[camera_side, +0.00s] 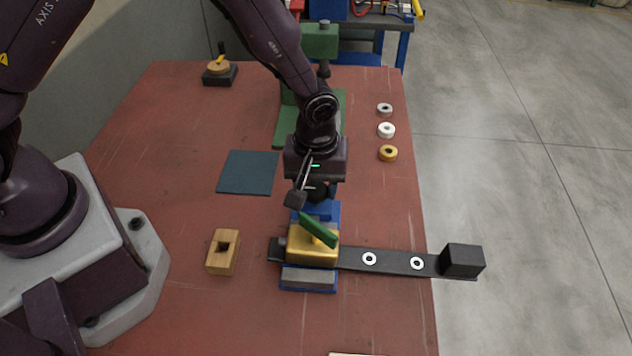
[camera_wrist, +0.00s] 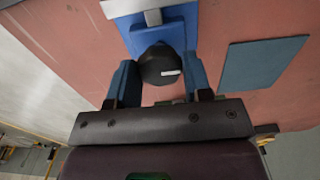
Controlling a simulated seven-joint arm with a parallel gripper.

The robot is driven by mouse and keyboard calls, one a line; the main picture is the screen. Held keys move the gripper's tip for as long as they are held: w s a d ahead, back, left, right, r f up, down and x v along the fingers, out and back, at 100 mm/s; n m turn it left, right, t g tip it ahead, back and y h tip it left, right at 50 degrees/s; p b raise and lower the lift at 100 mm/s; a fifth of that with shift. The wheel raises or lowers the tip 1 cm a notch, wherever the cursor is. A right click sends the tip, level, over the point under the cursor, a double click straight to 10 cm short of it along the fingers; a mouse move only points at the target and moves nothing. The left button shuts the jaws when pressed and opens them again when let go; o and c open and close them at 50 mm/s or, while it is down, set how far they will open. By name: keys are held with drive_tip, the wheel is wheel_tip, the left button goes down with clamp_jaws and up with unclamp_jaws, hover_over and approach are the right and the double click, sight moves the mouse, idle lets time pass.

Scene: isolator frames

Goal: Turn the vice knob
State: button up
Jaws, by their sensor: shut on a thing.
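The blue vice (camera_side: 308,288) stands near the front middle of the table in the side view, with grey jaw plates. Its far blue end also shows in the wrist view (camera_wrist: 162,32). The round black vice knob (camera_wrist: 160,68) bears a white mark, which lies nearly level in the wrist view. My gripper (camera_wrist: 160,72) is shut on the knob, one blue finger on each side. In the side view my gripper (camera_side: 318,190) points down at the vice's far end and partly hides the knob. A yellow block (camera_side: 310,252) with a green lever (camera_side: 318,229) sits at the vice.
A black bar (camera_side: 345,259) with two pale rings runs right from the vice to a black block (camera_side: 462,261). A wooden block (camera_side: 222,252) stands left. A dark teal mat (camera_side: 248,172) and several rings (camera_side: 387,130) lie farther back. A green machine (camera_side: 319,42) stands behind my arm.

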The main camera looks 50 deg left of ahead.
drive_tip(key=shift+m, duration=0.3)
drive_tip(key=m, duration=0.3)
drive_tip(key=shift+m, duration=0.4)
drive_tip(key=m, duration=0.4)
drive_tip(key=shift+m, duration=0.3)
drive_tip(key=m, duration=0.8)
drive_tip(key=shift+r+m, duration=0.1)
drive_tip(key=shift+m, duration=0.2)
drive_tip(key=o, duration=0.9)
